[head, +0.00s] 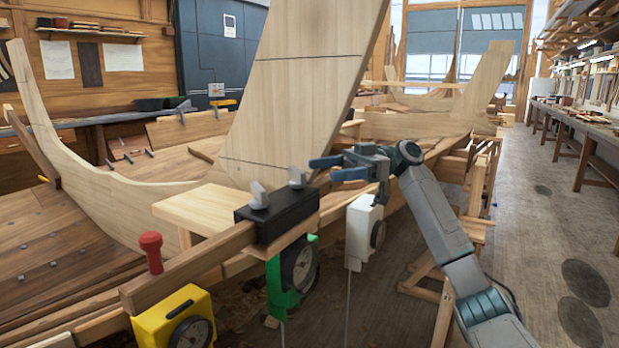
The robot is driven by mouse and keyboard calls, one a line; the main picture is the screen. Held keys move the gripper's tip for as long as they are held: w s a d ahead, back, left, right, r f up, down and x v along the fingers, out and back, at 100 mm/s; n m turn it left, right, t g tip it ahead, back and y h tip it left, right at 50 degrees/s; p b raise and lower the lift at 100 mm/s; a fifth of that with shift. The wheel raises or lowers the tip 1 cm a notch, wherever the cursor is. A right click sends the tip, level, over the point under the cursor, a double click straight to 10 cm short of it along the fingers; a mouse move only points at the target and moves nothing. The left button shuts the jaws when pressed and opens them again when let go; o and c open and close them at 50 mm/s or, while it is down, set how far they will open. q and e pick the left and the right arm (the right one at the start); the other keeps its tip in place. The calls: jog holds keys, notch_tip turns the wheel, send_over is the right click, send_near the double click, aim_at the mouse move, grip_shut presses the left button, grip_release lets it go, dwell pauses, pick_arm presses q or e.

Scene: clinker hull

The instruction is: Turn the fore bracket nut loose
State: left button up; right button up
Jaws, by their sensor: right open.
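A black bracket (280,216) sits on a wooden rail. Two grey wing nuts stand on top of it, a left one (258,195) and a right one (297,177). I cannot tell from this view which is the fore nut. My right gripper (322,169) has blue fingertips, is open and empty, and points left. Its fingertips are just right of the right wing nut, and a small gap shows between them in the picture. My left gripper is not in view.
Below the rail hang a yellow dial gauge (172,318), a green one (292,276) and a white one (361,232). A tall wooden plank (300,90) rises behind the bracket. The floor at right is open.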

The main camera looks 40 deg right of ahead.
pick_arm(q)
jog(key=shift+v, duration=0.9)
pick_arm(e)
jog(key=shift+s+d, duration=0.15)
jog(key=shift+d, duration=0.65)
jog(key=shift+s+d, duration=0.1)
jog(key=shift+d, duration=0.65)
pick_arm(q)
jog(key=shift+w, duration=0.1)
